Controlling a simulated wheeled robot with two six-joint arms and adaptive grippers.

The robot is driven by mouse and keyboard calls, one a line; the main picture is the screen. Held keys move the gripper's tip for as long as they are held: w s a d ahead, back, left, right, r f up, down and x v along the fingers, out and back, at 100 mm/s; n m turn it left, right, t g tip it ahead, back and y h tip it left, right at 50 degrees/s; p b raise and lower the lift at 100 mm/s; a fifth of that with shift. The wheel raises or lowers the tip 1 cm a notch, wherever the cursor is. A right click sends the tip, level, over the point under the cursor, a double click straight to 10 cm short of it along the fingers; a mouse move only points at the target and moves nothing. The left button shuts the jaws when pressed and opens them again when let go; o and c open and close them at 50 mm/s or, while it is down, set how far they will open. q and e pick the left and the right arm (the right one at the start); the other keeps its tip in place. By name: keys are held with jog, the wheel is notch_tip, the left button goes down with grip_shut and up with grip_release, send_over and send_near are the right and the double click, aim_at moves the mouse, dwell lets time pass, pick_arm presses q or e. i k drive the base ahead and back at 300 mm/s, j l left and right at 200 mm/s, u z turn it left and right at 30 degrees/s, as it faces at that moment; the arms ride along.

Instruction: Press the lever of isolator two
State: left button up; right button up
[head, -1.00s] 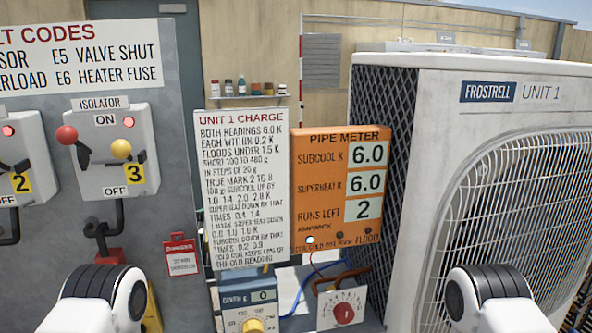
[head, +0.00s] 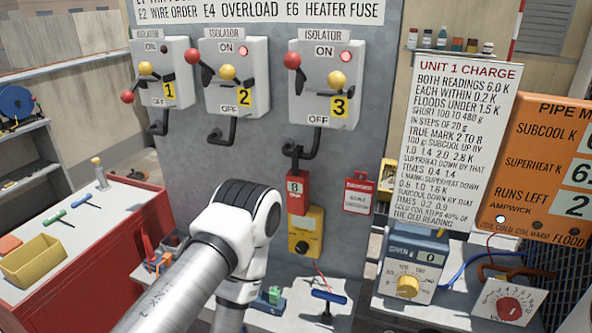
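Isolator two (head: 235,96) is a pale grey box with a yellow 2 label, in the middle of three on the grey panel. Its lever, with a red ball end (head: 211,59), points up and left, toward ON. Its red lamp (head: 243,51) is lit. A yellow knob (head: 227,72) sits at the middle of its face. My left arm reaches in from the bottom, its white joint below and apart from the isolators. Neither gripper shows.
Isolator one (head: 157,90) has its ball low and lamp dark. A red cabinet (head: 120,270) stands left; a bench with instruments lies below the panel.

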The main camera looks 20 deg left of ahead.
aim_at(191, 57)
jog(key=u, duration=0.75)
